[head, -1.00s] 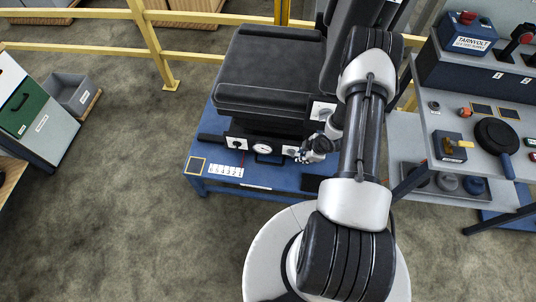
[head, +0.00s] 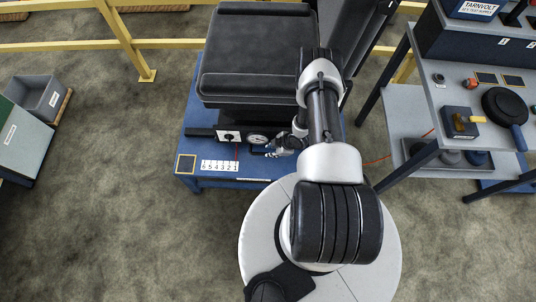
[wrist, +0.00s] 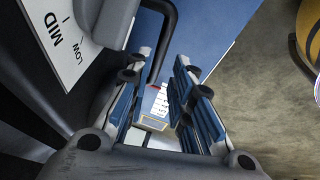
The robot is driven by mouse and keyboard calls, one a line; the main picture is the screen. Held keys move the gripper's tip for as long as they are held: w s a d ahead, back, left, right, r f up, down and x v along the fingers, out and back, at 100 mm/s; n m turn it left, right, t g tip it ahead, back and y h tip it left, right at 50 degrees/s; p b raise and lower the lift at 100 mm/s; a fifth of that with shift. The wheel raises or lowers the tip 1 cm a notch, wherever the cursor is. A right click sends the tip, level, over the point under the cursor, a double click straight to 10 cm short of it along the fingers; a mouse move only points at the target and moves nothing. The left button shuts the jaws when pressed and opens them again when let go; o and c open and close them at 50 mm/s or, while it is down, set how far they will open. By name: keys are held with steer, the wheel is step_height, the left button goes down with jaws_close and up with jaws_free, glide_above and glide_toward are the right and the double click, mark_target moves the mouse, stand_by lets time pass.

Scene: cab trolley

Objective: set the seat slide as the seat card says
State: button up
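The black seat (head: 258,60) stands on a blue platform (head: 205,182). Its front has a dial plate (head: 229,137) and a round gauge (head: 257,139). A white number strip (head: 220,166) lies on the platform below; a thin red pointer shows just above its right end. My gripper (head: 274,151) is low at the seat front, right of the gauge. In the wrist view my gripper (wrist: 163,62) is open. A dark bar handle (wrist: 170,22) runs down between its fingers, near the left one; contact cannot be told. The strip (wrist: 160,101) shows beyond. I cannot make out the seat card.
A label plate reading MID and LOW (wrist: 60,40) is close left of the fingers. A yellow-framed square (head: 186,164) is at the platform's left corner. A tool bench (head: 452,95) stands right, a yellow rail (head: 125,38) behind.

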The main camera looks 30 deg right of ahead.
steer(key=b+x, duration=0.2)
steer(key=x, duration=0.3)
steer(key=shift+w+f, duration=0.15)
steer(key=shift+f, duration=0.1)
steer(key=shift+c, duration=0.3)
jaws_close()
